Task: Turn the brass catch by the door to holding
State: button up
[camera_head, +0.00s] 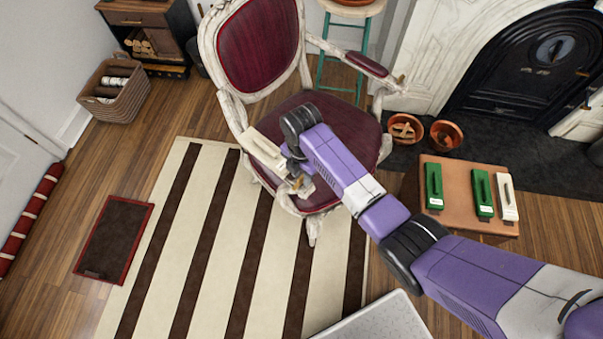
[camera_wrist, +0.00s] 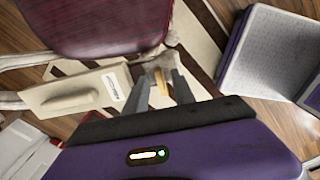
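A small brass-coloured piece (camera_wrist: 161,82), which looks like the catch, lies between my gripper's fingertips (camera_wrist: 165,80) in the wrist view. The two fingers stand apart on either side of it; contact is not clear. In the head view my gripper (camera_head: 296,178) is over the front of the chair seat, with the brass piece small and partly hidden. A cream block with a raised handle and a white label (camera_wrist: 75,92) is just left of the fingers; it also shows in the head view (camera_head: 262,147). A white door (camera_head: 18,165) is at the far left.
A carved chair with a dark red seat (camera_head: 345,130) is under my arm. A small table (camera_head: 455,215) bears green and white handled blocks. Terracotta pots (camera_head: 446,135) stand by the black fireplace (camera_head: 535,75). A striped rug (camera_head: 220,260) leaves open floor at left.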

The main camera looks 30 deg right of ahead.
grip_shut()
jog(key=m+p, duration=0.1)
jog(key=m, duration=0.2)
jog(key=shift+r+p, duration=0.15)
jog(key=shift+p, duration=0.2)
jog(key=m+p, duration=0.1)
jog(key=m, duration=0.2)
jog(key=shift+m, duration=0.3)
jog(key=m+p, duration=0.1)
jog(key=m, duration=0.4)
jog(key=shift+p, duration=0.35)
jog(key=m+p, duration=0.1)
jog(key=m, duration=0.5)
jog(key=shift+m, duration=0.3)
